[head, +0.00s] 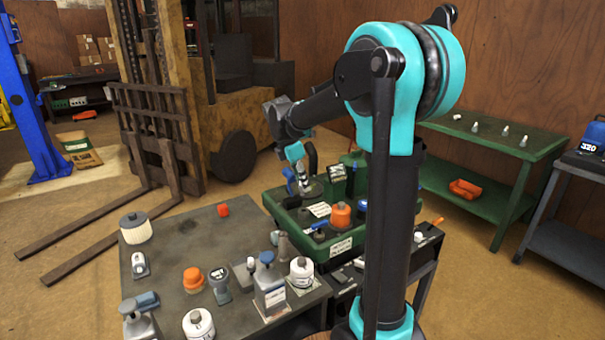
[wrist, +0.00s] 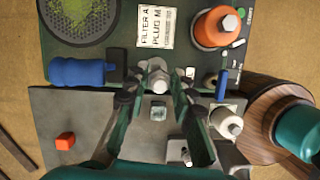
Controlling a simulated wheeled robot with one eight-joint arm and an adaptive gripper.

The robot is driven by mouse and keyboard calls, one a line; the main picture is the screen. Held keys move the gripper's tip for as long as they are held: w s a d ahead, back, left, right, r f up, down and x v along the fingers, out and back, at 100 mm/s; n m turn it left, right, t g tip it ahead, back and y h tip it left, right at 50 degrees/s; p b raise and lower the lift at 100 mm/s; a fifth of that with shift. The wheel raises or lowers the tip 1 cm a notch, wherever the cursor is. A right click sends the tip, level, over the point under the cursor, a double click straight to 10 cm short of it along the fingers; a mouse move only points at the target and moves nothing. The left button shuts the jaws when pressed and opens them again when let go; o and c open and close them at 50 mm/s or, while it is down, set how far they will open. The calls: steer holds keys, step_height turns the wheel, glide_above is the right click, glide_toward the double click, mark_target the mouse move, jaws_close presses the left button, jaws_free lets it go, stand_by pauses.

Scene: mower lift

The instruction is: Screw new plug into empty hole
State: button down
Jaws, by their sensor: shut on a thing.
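My gripper (head: 302,186) is over the left part of the green tray-like unit (head: 272,206) in the head view. In the wrist view my gripper (wrist: 158,84) is shut on a pale metallic plug (wrist: 158,76), which lies between its fingertips just below the paper label (wrist: 154,28). The label reads roughly "FILTER A PLUG M". The plug's lower end and any hole under it are hidden, so I cannot tell whether it touches the unit.
The unit also carries an orange-capped part (head: 340,214) and a blue cylinder (wrist: 82,72). The grey table (head: 180,248) holds bottles, a white filter (head: 136,228) and a red cap (head: 223,210). Several small plugs (head: 505,131) stand on the green bench (head: 545,148). A forklift stands behind.

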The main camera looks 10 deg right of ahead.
steer(key=shift+w+d+f, duration=0.1)
steer(key=shift+d+f, duration=0.1)
steer(key=shift+f, duration=2.65)
steer(key=shift+w+d+f, duration=0.1)
steer(key=shift+d, duration=0.15)
steer(key=shift+f, duration=0.2)
